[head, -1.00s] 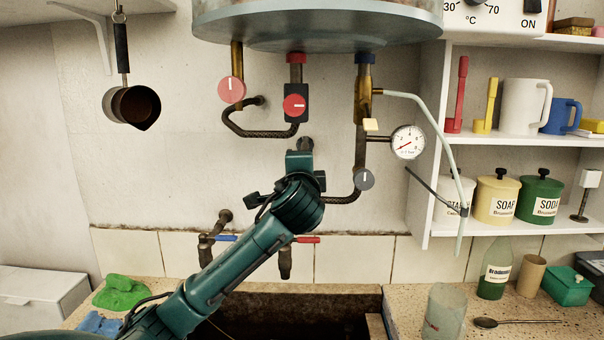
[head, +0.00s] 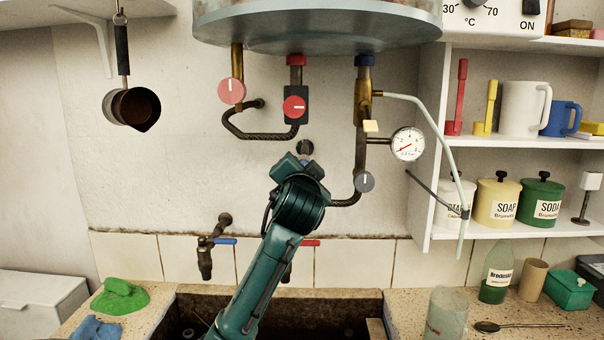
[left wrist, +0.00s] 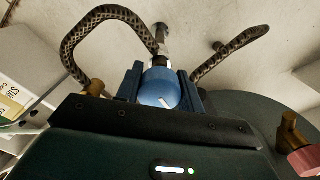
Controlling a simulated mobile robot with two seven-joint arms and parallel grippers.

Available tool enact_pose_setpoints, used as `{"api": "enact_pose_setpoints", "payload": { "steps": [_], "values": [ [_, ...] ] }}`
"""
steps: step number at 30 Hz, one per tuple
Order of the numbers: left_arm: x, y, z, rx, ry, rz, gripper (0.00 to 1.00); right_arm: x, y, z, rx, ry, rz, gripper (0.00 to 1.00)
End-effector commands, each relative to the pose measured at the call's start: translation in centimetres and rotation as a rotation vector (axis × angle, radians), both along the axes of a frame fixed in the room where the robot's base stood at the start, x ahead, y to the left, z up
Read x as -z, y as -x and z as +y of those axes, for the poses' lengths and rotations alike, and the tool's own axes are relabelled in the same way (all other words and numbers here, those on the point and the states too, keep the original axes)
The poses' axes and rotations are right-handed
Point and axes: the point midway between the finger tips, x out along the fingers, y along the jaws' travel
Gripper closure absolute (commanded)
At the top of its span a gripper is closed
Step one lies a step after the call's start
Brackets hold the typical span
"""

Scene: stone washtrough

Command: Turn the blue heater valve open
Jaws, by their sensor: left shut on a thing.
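The round blue heater valve (left wrist: 158,92) shows in the left wrist view with a white mark on its face, slanted. My left gripper (left wrist: 161,86) is shut on it, with a finger on each side of the knob. In the head view the left gripper (head: 299,167) is in front of the wall below the heater, between the pipes. My wrist there hides the blue valve. The right gripper is in neither view.
The heater tank (head: 318,30) hangs above, with red knobs (head: 231,91) and (head: 294,107) beneath it. A grey knob (head: 364,182) is close to the right of my gripper. A pressure gauge (head: 407,144) and shelves (head: 520,143) stand further right. The stone trough (head: 330,294) is below.

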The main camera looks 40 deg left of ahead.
Motion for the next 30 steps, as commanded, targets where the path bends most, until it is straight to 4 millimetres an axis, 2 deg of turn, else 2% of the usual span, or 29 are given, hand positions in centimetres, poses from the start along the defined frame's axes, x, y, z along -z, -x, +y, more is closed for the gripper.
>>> {"api": "enact_pose_setpoints", "payload": {
  "steps": [17, 18, 25, 30],
  "values": [
    [0.12, -0.04, -0.06, 0.001, 0.028, -0.02, 0.85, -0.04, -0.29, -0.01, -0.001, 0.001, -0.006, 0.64],
    [0.12, -0.04, -0.06, 0.001, 0.028, -0.02, 0.61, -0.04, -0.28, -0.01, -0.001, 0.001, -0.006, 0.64],
    [0.06, -0.02, -0.04, 0.001, 0.027, -0.02, 0.42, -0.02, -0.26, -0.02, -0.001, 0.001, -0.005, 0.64],
    [0.03, -0.02, -0.02, 0.001, 0.025, -0.02, 0.41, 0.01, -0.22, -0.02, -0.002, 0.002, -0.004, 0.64]
  ]
}}
